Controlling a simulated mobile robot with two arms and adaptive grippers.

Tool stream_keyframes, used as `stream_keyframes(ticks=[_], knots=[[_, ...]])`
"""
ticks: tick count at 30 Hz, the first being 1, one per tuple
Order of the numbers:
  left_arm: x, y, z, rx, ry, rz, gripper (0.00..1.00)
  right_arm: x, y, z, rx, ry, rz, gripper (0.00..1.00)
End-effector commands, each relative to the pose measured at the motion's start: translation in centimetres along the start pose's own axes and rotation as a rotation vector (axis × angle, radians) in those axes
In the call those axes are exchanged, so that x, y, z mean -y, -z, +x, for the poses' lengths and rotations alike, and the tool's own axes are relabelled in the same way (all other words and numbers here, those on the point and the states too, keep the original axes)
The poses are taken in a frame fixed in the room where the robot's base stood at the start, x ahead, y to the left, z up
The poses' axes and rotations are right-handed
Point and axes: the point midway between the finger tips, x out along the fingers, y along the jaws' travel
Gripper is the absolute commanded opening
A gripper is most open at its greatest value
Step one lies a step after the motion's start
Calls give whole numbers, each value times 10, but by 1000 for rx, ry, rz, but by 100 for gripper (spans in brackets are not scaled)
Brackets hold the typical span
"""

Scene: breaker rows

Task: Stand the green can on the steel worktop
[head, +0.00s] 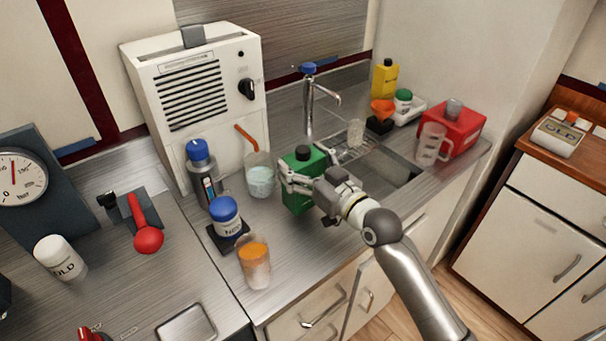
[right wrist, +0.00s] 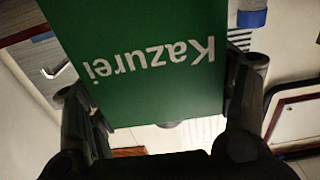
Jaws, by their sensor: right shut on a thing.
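The green can (head: 304,165) has a dark cap and stands about upright over the steel worktop (head: 310,247), between the glass of pale liquid and the sink. My right gripper (head: 308,187) is shut on it, with fingers on either side of its body. In the right wrist view the green can (right wrist: 140,60) fills the space between the fingers, with the lettering "Kazurei" upside down. Whether its base touches the worktop I cannot tell. My left gripper is not in view.
Close by are a glass of pale liquid (head: 260,178), a blue-lidded jar (head: 226,216), a glass of orange stuff (head: 254,265) and a blue-capped bottle (head: 202,175). The sink (head: 398,171), faucet (head: 309,100) and red container (head: 462,128) lie to the right. Worktop before the can is clear.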

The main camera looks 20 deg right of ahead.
Motion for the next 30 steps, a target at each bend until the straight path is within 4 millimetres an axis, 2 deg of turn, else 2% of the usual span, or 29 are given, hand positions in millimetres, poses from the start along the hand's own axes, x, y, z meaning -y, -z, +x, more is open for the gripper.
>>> stream_keyframes(ticks=[7,19,20,25,30], knots=[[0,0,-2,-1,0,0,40,-1,-27,1,-5,-1,-1,25],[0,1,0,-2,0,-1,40,-1,-32,1,-6,-1,-2,25],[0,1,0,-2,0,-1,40,-1,-36,1,2,0,-1,77],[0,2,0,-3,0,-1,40,-1,-35,1,2,0,-1,97],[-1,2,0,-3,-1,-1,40,-1,-35,1,2,0,0,97]])
